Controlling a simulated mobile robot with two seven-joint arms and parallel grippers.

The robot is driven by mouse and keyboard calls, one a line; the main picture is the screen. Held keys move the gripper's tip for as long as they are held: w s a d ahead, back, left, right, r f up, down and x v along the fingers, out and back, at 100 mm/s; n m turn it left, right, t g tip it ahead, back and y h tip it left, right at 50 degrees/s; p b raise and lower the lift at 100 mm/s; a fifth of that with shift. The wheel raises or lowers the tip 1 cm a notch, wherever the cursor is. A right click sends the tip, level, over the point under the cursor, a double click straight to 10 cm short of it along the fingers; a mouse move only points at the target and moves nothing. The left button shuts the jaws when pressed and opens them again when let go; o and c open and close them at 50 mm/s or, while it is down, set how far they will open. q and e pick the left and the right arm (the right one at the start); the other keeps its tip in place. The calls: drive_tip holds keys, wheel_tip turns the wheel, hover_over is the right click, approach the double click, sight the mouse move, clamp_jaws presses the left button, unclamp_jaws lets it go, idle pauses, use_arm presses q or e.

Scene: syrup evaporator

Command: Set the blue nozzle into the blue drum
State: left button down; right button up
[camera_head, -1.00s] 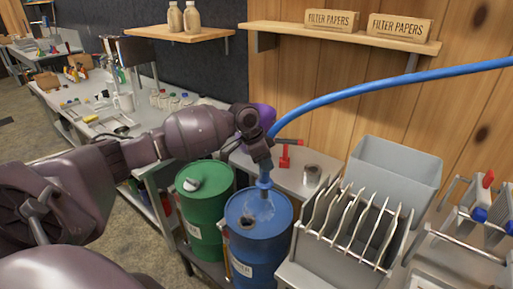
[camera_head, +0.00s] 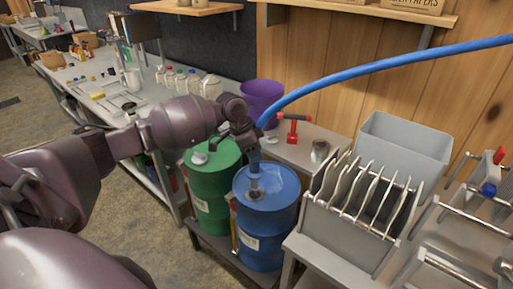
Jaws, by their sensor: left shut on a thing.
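My left gripper (camera_head: 248,142) is above the drum, shut on the blue nozzle (camera_head: 254,160) at the end of the blue hose (camera_head: 340,76). The nozzle points down, roughly upright, with its tip in line with the opening. I cannot tell whether the tip is just above the opening or touching it. The gripper's fingers hide the nozzle's upper part. My right gripper is not in view.
A green drum (camera_head: 212,190) stands close on the left. A grey rack with several plates (camera_head: 345,240) stands close on the right. Behind are a purple bucket (camera_head: 262,96), a red tool (camera_head: 294,128) and a metal cup (camera_head: 319,150). The hose runs up to the right.

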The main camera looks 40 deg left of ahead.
sight(255, 167)
use_arm(q)
drive_tip(key=shift+f+b, duration=0.3)
drive_tip(key=shift+f, duration=0.4)
drive_tip(key=shift+f+b, duration=0.55)
drive_tip(key=shift+f, duration=2)
